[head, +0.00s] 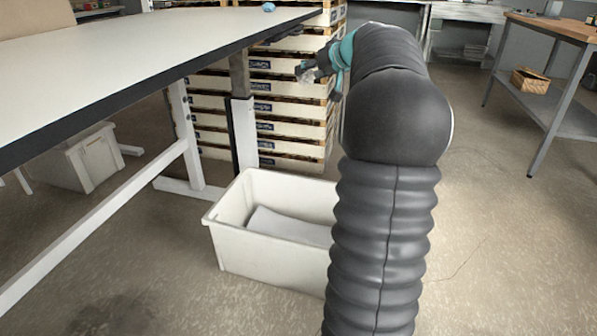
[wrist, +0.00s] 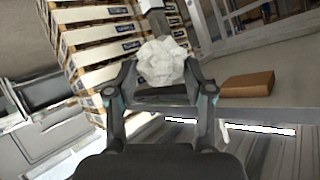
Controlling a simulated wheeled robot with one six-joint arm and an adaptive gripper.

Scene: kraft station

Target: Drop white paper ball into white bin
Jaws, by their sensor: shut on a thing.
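My gripper (wrist: 160,75) is shut on the white paper ball (wrist: 161,60), a crumpled lump held between the fingertips in the wrist view. In the head view, my gripper (head: 312,70) is at the upper middle, beside the white table's far right corner, with the ball (head: 305,76) small and pale at its tips. The white bin (head: 270,255) stands on the floor in the head view, below and nearer than my gripper. A light grey-white flat piece (head: 290,226) shows inside it. My arm hides the bin's right end.
The white table (head: 150,50) with a dark edge fills the upper left; a small blue object (head: 268,6) lies on it. Stacked slatted crates (head: 285,125) stand behind the bin. Another white bin (head: 85,155) is under the table. A workbench (head: 560,30) stands at right.

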